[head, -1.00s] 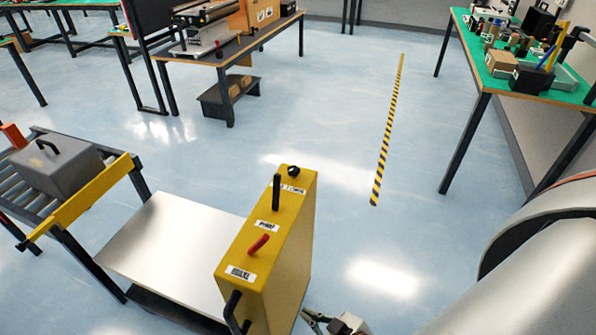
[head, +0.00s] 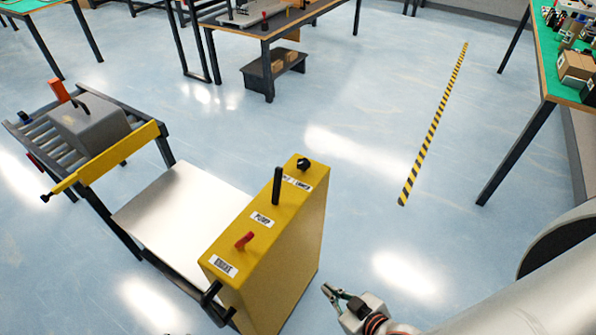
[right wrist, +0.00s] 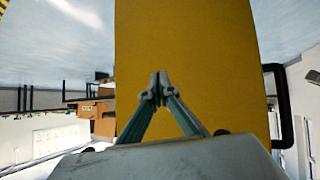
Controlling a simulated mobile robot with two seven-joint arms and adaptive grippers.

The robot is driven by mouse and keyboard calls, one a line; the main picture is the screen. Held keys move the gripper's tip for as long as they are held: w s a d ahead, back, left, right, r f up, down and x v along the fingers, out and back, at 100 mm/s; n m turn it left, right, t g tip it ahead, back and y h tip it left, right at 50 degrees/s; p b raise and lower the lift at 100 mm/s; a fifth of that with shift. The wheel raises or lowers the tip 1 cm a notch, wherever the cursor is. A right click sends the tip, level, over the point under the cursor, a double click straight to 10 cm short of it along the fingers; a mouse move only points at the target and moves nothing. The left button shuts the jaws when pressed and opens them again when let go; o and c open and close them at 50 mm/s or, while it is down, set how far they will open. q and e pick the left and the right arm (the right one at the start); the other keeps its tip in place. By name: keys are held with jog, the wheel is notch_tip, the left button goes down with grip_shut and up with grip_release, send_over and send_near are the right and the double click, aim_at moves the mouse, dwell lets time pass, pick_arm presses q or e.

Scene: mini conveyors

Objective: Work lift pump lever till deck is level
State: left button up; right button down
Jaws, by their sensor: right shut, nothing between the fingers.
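The yellow lift pedestal (head: 275,245) stands in the lower middle of the head view. On its top a black upright lever (head: 277,186) rises beside the PUMP label (head: 262,220). A red lever (head: 244,240) sits nearer the release-end label, and a black knob (head: 303,164) is at the far end. The pale lift deck (head: 180,215) lies left of the pedestal, beside the roller conveyor's end. My right gripper (head: 328,290) is shut and empty, right of the pedestal and below its top. In the right wrist view the gripper (right wrist: 159,80) points at the yellow side panel (right wrist: 190,50). My left gripper is not in view.
A roller conveyor (head: 35,134) with a grey handled case (head: 90,125) and a yellow stop bar (head: 110,155) stands at left. A green-topped table (head: 545,60) is at right. A striped floor line (head: 435,125) crosses open floor.

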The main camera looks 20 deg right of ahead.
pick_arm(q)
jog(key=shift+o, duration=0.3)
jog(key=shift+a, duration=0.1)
pick_arm(e)
jog(key=shift+a, duration=0.15)
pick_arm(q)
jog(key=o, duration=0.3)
pick_arm(e)
jog(key=w+d+r+m+y+b, duration=0.3)
jog(key=w+d+m+y, duration=0.15)
jog(key=w+m, duration=0.45)
pick_arm(q)
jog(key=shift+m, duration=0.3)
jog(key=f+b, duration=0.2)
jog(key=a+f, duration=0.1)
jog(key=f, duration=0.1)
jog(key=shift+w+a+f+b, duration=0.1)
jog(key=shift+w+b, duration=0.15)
jog(key=shift+b, duration=0.15)
pick_arm(e)
jog(key=w+d+r+m+y, duration=0.2)
jog(key=w+r+m+y, duration=0.1)
jog(key=r, duration=0.7)
jog(key=w+d+r+m+t+y, duration=0.1)
jog(key=w+d+r+m+y, duration=0.1)
jog(key=r, duration=0.9)
jog(key=shift+w+m+y, duration=0.5)
jog(key=shift+w+y, duration=0.75)
